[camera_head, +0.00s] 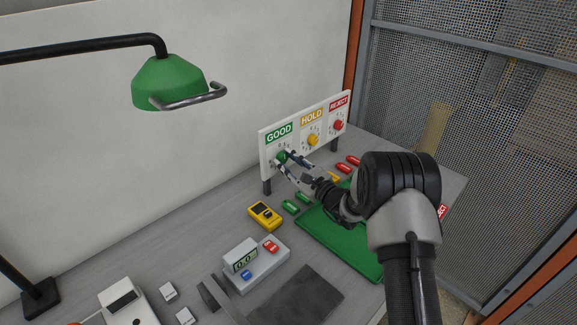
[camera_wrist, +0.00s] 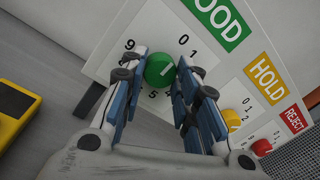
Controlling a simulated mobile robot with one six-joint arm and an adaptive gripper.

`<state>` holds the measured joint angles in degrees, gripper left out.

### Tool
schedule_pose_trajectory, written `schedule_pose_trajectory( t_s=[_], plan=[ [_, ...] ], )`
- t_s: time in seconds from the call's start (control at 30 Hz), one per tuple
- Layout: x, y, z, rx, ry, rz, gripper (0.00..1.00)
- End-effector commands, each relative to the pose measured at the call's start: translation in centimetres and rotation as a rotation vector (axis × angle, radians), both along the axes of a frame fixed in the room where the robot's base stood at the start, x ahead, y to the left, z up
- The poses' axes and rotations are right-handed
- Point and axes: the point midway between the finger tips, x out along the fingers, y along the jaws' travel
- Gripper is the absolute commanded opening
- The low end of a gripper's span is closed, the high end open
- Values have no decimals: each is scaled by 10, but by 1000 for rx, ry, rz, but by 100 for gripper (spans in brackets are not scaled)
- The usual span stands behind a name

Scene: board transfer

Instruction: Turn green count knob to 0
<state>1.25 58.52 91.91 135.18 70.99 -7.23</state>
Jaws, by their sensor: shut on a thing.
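The green count knob (camera_head: 282,156) is on the white panel under the green GOOD label (camera_head: 279,134). My gripper (camera_head: 288,162) reaches it from the front right, its two fingers on either side of the knob. In the wrist view the green knob (camera_wrist: 160,71) sits between the blue-grey fingers of my gripper (camera_wrist: 158,85), which are shut on it. A white line shows on the knob's face, tilted. Around it the digits 9, 0, 1, 4 and 5 are readable; other digits are hidden by the fingers.
The yellow HOLD knob (camera_head: 313,139) and red REJECT knob (camera_head: 338,125) are to the right on the same panel. A yellow meter (camera_head: 265,215) and a scale (camera_head: 257,262) stand on the grey table in front. A green lamp (camera_head: 168,82) hangs at upper left.

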Motion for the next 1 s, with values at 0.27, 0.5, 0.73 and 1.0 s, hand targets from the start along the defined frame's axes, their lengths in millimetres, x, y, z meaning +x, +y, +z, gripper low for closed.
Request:
schedule_pose_trajectory(
  t_s=[0.27,0.5,0.73,1.0],
  plan=[
    [0,0,0,-2,-3,0,5],
    [0,0,0,-2,-3,0,38],
    [0,0,0,-2,-3,0,50],
    [-1,-1,0,-2,-1,0,50]
  ],
)
